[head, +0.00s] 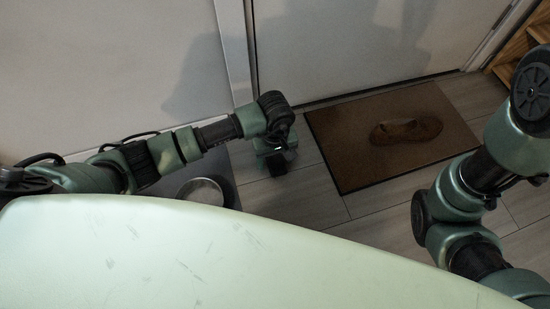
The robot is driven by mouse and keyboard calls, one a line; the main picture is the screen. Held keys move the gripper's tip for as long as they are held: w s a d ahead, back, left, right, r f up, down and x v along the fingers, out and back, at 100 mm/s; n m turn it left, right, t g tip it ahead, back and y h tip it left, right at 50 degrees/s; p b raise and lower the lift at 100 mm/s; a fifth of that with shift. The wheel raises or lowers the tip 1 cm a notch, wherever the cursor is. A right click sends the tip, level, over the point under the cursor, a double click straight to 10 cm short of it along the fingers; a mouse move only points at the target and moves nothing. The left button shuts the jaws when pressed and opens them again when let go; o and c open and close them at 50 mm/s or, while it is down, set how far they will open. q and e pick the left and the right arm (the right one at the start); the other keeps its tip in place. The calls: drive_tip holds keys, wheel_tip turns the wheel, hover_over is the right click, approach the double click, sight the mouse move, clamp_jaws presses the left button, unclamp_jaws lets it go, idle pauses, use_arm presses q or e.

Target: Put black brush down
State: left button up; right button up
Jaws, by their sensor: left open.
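My left gripper (276,165) hangs low over the floor near the middle of the view, at the end of my left arm, and points down. It is open. A small dark shape shows at its fingers, but I cannot tell whether it is part of the gripper. No black brush can be clearly made out. My right arm is at the right edge, and its gripper is not in view.
A dark mat (228,174) bears a pale round bowl or dish (203,190) near my left arm. Wooden steps (513,55) stand at top right. Bare floor lies between the mats.

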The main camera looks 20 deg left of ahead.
sight(275, 160)
use_arm(q)
wheel_tip(275, 160, up, 12)
drive_tip(key=p, duration=0.7)
drive_tip(key=shift+s, duration=0.1)
